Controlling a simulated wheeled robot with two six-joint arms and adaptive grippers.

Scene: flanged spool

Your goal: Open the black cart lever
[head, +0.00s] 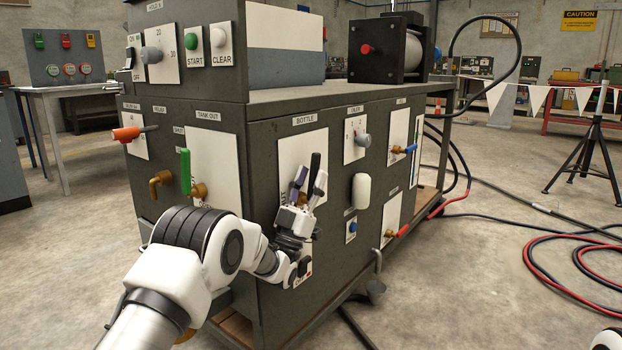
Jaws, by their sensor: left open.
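A black lever (315,162) stands upright in front of the white panel labelled BOTTLE on the dark grey cabinet. My left gripper (309,178) is at this lever, with its fingers pointing up and spread. The lever's upper part shows between the two fingertips. Its lower part and pivot are hidden behind the gripper. I cannot tell whether the fingers touch it. My right gripper is not in view.
A green lever (185,171) and an orange-red lever (126,134) stick out on the cabinet's left face. A white handle (361,190) and a red lever (397,232) are right of my gripper. Hoses (560,262) lie on the floor at right.

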